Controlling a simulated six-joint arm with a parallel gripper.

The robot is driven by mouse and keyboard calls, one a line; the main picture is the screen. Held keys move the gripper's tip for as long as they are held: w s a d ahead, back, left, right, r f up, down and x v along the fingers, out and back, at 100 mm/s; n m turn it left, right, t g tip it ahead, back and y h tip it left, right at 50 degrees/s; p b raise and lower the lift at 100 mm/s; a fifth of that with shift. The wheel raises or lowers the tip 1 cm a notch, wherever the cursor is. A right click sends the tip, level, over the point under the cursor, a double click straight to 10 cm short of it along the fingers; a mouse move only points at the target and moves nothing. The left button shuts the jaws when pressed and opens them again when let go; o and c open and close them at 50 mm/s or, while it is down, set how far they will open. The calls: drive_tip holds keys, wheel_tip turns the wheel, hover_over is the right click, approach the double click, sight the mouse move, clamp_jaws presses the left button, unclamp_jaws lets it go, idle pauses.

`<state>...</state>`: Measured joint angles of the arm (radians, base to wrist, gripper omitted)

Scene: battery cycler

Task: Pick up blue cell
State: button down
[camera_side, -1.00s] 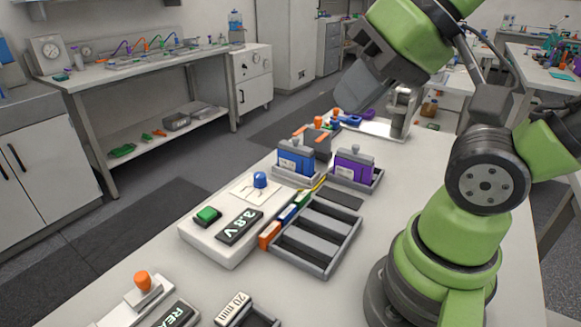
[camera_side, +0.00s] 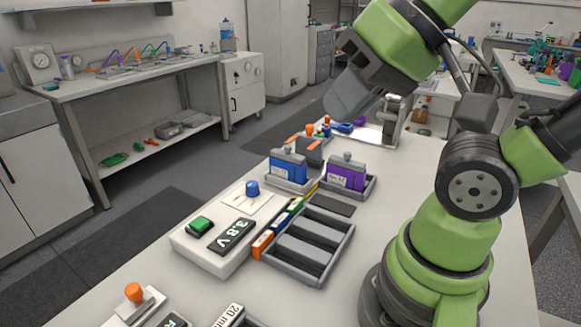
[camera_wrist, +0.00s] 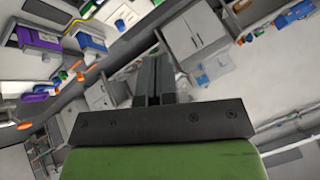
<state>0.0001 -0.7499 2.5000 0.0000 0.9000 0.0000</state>
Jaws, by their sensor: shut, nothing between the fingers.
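The blue cell (camera_side: 288,167) stands upright in a grey holder on the bench, with a grey knob on its top; it also shows in the wrist view (camera_wrist: 90,40), at the upper left. My gripper (camera_side: 350,98) is raised above the bench, up and to the right of the blue cell and apart from it. In the wrist view the two dark fingers (camera_wrist: 154,80) lie together with nothing between them. A purple cell (camera_side: 345,173) stands in its own grey tray to the right of the blue one.
A white unit with a blue knob (camera_side: 252,188), a green button (camera_side: 200,224) and a "3.8 V" display (camera_side: 233,236) lies in front. Beside it is a grey slotted tray (camera_side: 318,273). An orange-topped part (camera_side: 133,292) stands at the front left. Grey items crowd behind the cells.

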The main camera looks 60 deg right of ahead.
drive_tip(key=c, duration=1.8)
unclamp_jaws()
drive_tip(key=shift+c, duration=0.2)
drive_tip(key=o, duration=1)
drive_tip(key=shift+o, duration=0.2)
